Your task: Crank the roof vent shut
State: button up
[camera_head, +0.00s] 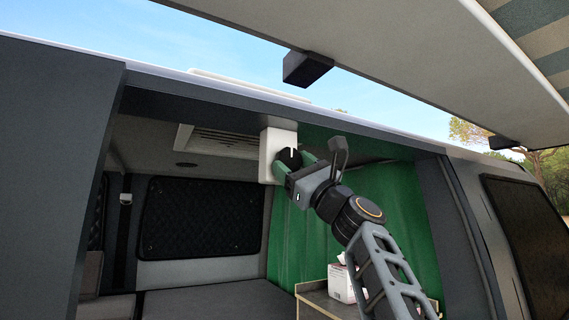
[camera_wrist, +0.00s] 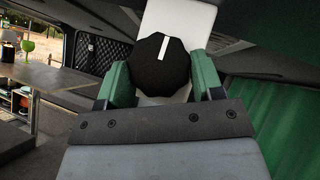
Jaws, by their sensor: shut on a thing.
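The crank knob (camera_head: 290,157) is black and many-sided, on a white housing (camera_head: 267,155) under the van's roof edge. In the wrist view the knob (camera_wrist: 162,64) shows a white mark (camera_wrist: 164,49) near its top, tilted slightly right. My gripper (camera_head: 294,160) is shut on the knob, with one green finger on each side of it in the wrist view (camera_wrist: 161,86). The roof vent (camera_head: 218,142) shows as a pale slatted frame in the ceiling, left of the housing. A pale raised strip (camera_head: 250,86) shows on the roof above; I cannot tell whether it is the vent's lid.
The raised tailgate (camera_head: 400,60) hangs above right, with a dark block (camera_head: 306,68) beneath its edge. A green curtain (camera_head: 345,215) hangs behind my arm. A tissue box (camera_head: 341,283) stands on a counter (camera_head: 318,300) below. Open space lies left of the housing.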

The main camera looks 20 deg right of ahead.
jog(key=shift+r, duration=0.1)
jog(key=o, duration=0.8)
jog(key=shift+a, duration=0.1)
jog(key=shift+o, duration=0.6)
jog(key=shift+w, duration=0.1)
jog(key=shift+w+a, duration=0.1)
jog(key=shift+a, duration=0.05)
jog(key=shift+f, duration=0.2)
jog(key=shift+f+b, duration=0.3)
jog(key=shift+b, duration=0.1)
jog(key=b+v, duration=0.7)
jog(key=v, duration=0.6)
jog(key=shift+s+r+b, duration=0.2)
jog(key=shift+s+b, duration=0.1)
jog(key=shift+b, duration=0.1)
jog(key=shift+d, duration=0.25)
jog(key=shift+a, duration=0.1)
